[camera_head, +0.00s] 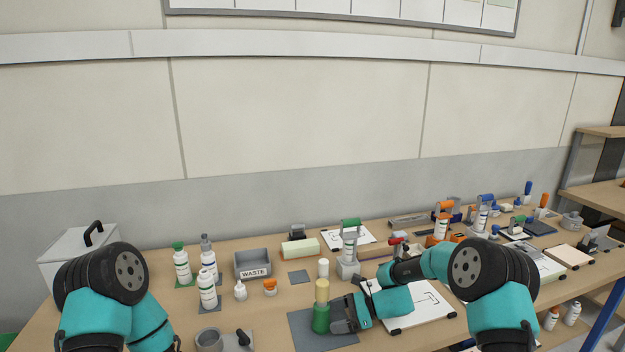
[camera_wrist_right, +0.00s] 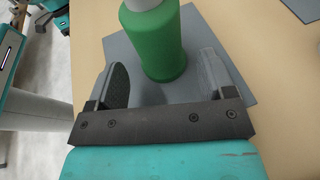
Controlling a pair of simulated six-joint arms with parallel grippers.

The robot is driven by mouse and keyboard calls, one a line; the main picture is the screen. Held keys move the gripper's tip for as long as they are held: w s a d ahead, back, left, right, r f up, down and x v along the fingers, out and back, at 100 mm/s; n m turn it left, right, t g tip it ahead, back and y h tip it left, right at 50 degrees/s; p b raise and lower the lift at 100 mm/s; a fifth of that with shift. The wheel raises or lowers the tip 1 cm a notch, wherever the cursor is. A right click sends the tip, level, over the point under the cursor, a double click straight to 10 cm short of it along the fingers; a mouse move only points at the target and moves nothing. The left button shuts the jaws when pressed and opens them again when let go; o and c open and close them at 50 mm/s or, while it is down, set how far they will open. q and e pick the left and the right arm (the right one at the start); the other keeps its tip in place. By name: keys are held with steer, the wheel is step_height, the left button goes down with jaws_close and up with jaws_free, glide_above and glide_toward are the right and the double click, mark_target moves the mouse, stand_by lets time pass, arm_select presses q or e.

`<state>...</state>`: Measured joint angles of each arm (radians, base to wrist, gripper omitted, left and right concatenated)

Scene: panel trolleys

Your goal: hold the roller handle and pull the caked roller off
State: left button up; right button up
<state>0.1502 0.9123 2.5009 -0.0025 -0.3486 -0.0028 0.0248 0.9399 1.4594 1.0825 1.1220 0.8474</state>
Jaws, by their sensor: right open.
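A green, upright piece (camera_head: 321,317), which looks like the roller handle, stands on a grey mat (camera_head: 345,339). A pale yellow cylinder (camera_head: 322,290), apparently the caked roller, sits on top of it. My right gripper (camera_head: 336,314) comes in low from the right beside the green part. In the right wrist view the gripper (camera_wrist_right: 168,88) is open, with its fingers on either side of the green handle (camera_wrist_right: 160,50) and gaps visible. Only the lower end of the pale upper part shows there. My left arm is at the lower left; its gripper is out of frame.
A grey WASTE bin (camera_head: 253,258) stands behind, left of the mat. White bottles (camera_head: 182,268) are farther left. A grey cup (camera_head: 209,340) is at the front.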

mark_target(326, 317)
steer(key=shift+x, duration=1.8)
steer(key=shift+c, duration=0.4)
steer(key=c, duration=0.7)
steer(key=shift+c, duration=0.2)
